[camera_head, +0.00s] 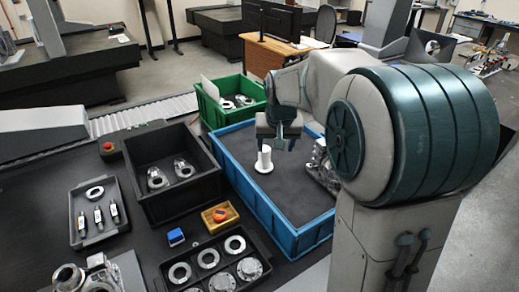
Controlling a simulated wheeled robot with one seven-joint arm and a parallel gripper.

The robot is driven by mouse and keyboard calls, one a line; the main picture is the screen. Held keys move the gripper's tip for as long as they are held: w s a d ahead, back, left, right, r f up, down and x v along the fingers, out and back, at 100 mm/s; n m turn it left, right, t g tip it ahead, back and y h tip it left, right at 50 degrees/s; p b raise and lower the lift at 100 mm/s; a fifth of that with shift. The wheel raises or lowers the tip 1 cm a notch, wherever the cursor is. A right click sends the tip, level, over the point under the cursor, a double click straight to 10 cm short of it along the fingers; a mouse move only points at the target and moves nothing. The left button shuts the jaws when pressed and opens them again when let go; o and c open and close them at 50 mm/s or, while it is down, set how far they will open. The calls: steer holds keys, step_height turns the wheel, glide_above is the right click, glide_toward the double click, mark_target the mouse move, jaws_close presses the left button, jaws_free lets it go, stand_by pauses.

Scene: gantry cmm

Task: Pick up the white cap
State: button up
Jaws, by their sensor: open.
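The white cap (264,161) stands upright inside the blue crate (243,187), with a wide round base and a narrower raised part. My gripper (278,146) is open above the crate, with its fingers pointing down close over and around the cap's upper right in the picture. I cannot tell whether a finger touches the cap. The cap is mostly visible.
Metal parts (321,168) lie at the crate's right side, partly behind my arm. A green crate (216,114) stands behind, and a black bin (137,173) to the left. A yellow tray (210,221) and a tray of rings (179,254) are in front. The crate's front floor is clear.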

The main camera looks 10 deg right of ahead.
glide_toward(264, 149)
steer(key=shift+h, duration=0.3)
steer(key=p+x, duration=0.1)
steer(key=x, duration=0.6)
steer(key=shift+p, duration=0.3)
steer(key=shift+a+p+x, duration=0.2)
steer(key=shift+p+x, duration=0.6)
steer(key=shift+x, duration=2.15)
steer(key=shift+w+t, duration=0.1)
steer(key=shift+t, duration=0.2)
steer(key=c, duration=1.1)
